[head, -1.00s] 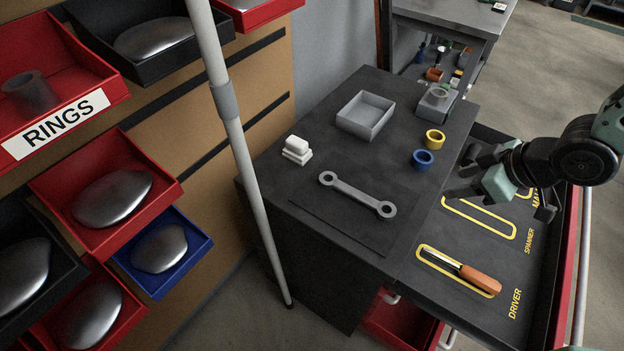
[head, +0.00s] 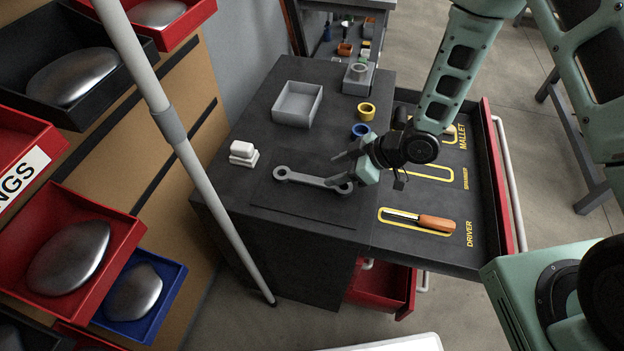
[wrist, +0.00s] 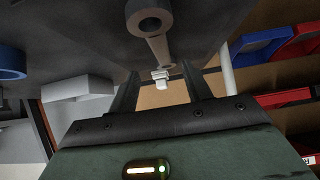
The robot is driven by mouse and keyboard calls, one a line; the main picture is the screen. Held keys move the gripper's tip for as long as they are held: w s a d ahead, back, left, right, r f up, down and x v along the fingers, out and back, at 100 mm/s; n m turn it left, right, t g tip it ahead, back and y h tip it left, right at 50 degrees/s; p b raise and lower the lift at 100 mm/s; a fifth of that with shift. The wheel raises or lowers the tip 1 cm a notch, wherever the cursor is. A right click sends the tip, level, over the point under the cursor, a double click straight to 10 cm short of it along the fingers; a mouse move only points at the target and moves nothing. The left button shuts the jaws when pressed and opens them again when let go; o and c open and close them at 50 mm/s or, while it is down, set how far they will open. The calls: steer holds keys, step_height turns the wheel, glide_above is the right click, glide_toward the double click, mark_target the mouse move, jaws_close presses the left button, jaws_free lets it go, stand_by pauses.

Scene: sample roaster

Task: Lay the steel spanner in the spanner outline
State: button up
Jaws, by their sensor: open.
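The grey steel spanner (head: 312,180), with a ring at each end, lies on a dark mat on the cabinet top. It also shows in the wrist view (wrist: 157,42), one ring close and the other farther off. My gripper (head: 338,168) is open and empty at the spanner's right ring, partly covering that end. In the wrist view its two fingers (wrist: 161,88) stand apart below the spanner in the picture; contact cannot be told. The yellow spanner outline (head: 428,173) in the open drawer, right of the cabinet top, is empty and partly behind my gripper.
A screwdriver (head: 422,221) lies in the driver outline. A grey tray (head: 297,104), white block (head: 243,153), yellow ring (head: 367,111) and blue ring (head: 360,131) stand on the cabinet top. A pale pole (head: 205,185) rises in front on the left, near the bins.

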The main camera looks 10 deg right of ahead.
mark_target(314, 179)
steer(key=shift+p+x, duration=0.55)
steer(key=shift+x, duration=2.5)
steer(key=shift+s+f, duration=0.1)
steer(key=shift+s, duration=0.05)
steer(key=shift+c, duration=0.3)
jaws_close()
